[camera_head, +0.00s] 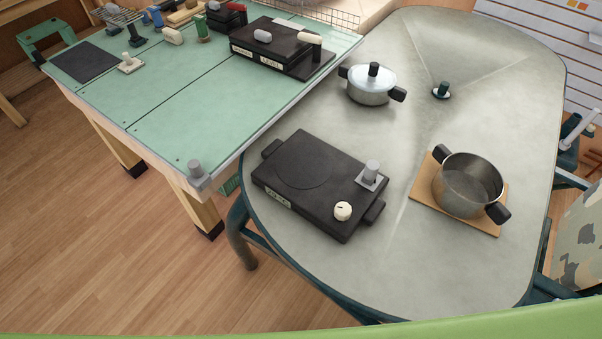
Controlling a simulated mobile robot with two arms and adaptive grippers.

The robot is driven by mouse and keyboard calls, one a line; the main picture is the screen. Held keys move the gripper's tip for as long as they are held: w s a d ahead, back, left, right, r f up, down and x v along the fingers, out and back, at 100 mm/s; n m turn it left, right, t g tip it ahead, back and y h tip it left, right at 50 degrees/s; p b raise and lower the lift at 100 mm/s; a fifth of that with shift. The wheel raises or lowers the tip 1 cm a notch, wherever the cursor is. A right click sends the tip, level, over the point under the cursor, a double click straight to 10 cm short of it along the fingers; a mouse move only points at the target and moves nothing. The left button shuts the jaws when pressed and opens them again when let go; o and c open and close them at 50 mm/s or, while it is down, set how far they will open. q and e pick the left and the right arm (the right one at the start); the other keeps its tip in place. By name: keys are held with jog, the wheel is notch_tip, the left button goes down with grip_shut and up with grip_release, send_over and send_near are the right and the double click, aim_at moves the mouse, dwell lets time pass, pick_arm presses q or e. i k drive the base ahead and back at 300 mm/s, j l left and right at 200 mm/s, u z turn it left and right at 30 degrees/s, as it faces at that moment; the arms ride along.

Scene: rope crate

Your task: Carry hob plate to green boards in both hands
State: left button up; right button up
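The hob plate (325,180) is a flat black slab with a round burner mark, a white knob, a grey post on a small plate, and a dark handle at each end. It lies flat on the grey oval table (420,255), near that table's left edge. The green boards (195,105) top a wooden-legged workbench at the upper left, and their near corner lies just left of the hob plate. A broad bare area of green shows there. Neither of my grippers is in the head view.
A lidded pot (370,88) stands behind the hob plate. An open pot (468,186) sits on a wooden board (478,222) to its right. A black box (275,48) and small items crowd the boards' far side.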

aim_at(187, 97)
jog(key=i+j+z, duration=0.1)
jog(key=j+z, duration=0.25)
jog(key=j, duration=0.45)
jog(key=j+z, duration=0.4)
jog(key=j, duration=0.4)
